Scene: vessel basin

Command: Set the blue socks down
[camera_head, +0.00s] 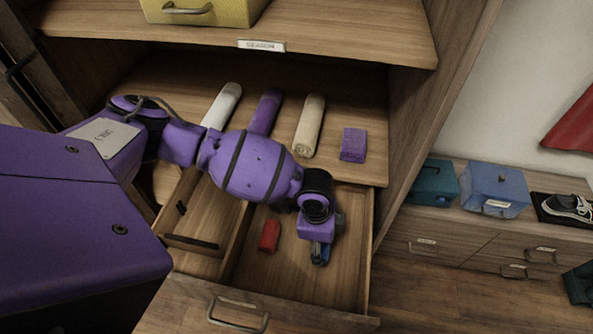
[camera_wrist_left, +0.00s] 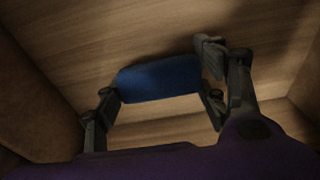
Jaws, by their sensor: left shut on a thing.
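The blue socks (camera_wrist_left: 160,80) are a small dark blue roll. In the left wrist view they sit between the two fingers of my left gripper (camera_wrist_left: 165,100), which is shut on them. In the head view my left gripper (camera_head: 320,252) is inside the open drawer (camera_head: 300,280), pointing down, and only a bit of blue shows between its fingers. I cannot tell whether the socks touch the drawer floor. My right gripper is not in view.
A red roll (camera_head: 269,236) lies in the drawer, left of my left gripper. A divider (camera_head: 235,240) splits off the drawer's left part. On the shelf behind lie a white roll (camera_head: 222,105), a cream roll (camera_head: 309,125) and a purple folded cloth (camera_head: 353,145). The drawer's front right is clear.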

